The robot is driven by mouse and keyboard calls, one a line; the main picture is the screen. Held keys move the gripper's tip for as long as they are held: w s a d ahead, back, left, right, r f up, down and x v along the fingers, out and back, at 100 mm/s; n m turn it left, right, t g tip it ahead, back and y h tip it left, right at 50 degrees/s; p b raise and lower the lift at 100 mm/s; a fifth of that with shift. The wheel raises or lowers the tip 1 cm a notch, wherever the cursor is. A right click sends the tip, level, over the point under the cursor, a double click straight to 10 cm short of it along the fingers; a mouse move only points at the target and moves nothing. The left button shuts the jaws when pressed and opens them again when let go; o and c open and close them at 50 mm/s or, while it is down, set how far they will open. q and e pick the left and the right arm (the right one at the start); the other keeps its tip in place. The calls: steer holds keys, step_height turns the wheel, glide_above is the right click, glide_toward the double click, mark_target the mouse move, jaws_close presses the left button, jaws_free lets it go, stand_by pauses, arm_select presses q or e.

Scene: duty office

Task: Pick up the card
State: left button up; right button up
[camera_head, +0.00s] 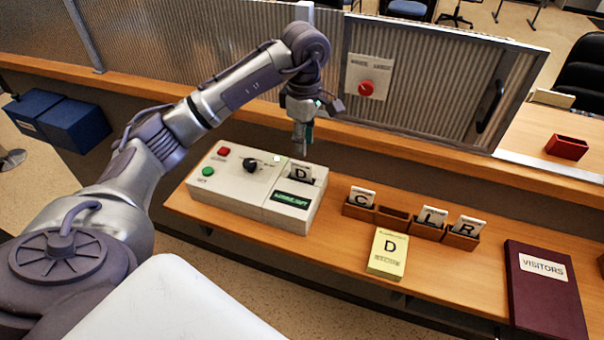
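A white card marked D (300,171) stands upright in a slot on top of the pale control box (235,207). White cards marked C (361,196), L (434,217) and R (468,226) stand in a wooden rack (395,218) to the right, with one empty slot between C and L. My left gripper (302,145) points down just above the D card in the box. Its fingers are seen nearly edge on, so I cannot tell their opening or whether they touch the card. My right gripper is not in view.
A yellow block marked D (387,253) lies in front of the rack. A dark red visitors book (545,290) lies at the right of the wooden counter (330,240).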

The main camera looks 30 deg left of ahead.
mark_target(301, 163)
arm_select(q)
step_height(301, 163, down, 3)
steer(key=shift+f+p, duration=0.1)
steer(key=shift+p, duration=0.2)
steer(key=shift+a+f+p, duration=0.1)
steer(key=shift+f+p, duration=0.45)
steer(key=f+p, duration=0.1)
steer(key=f, duration=0.2)
steer(key=shift+a+f+p, duration=0.2)
steer(key=shift+f+p, duration=0.1)
steer(key=shift+p, duration=0.05)
steer(key=shift+f, duration=0.35)
jaws_close()
